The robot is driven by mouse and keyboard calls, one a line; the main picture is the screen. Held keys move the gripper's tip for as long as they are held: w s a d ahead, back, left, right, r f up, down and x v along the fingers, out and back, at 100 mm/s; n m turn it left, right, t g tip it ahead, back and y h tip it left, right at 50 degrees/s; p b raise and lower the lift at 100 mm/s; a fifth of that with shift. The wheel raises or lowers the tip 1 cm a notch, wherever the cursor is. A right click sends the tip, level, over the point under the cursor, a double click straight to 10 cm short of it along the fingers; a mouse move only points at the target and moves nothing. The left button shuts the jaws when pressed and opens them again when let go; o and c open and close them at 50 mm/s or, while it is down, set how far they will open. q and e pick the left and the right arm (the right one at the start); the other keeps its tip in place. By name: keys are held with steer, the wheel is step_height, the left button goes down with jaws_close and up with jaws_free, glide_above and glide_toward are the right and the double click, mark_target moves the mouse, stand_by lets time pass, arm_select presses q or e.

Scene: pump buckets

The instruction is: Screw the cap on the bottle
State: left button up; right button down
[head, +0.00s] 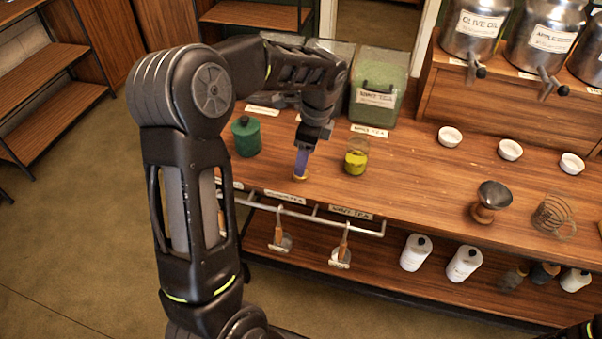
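A short clear glass bottle (356,157) with yellow-green liquid stands upright on the wooden counter. Its top looks open. A small round golden piece, which looks like the cap (300,177), is on the counter near its front edge, left of the bottle. My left gripper (302,162) reaches down with its bluish-purple fingertips at the cap. The fingers overlap in this view, so I cannot tell whether they grip it. My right gripper is out of view; only a bit of dark arm shows at the bottom right corner.
A dark green canister (246,137) stands left of my gripper. A large green tea container (379,88) is behind the bottle. A rail with hanging scoops (341,250) runs below the counter edge.

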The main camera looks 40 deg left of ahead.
arm_select(q)
steer(key=shift+s+a+f+p, duration=0.1)
steer(key=shift+a+f+p, duration=0.1)
steer(key=shift+f, duration=1.1)
steer(key=shift+a+f+p, duration=0.15)
steer(key=shift+f+p, duration=0.05)
steer(key=shift+f, duration=1.1)
jaws_close()
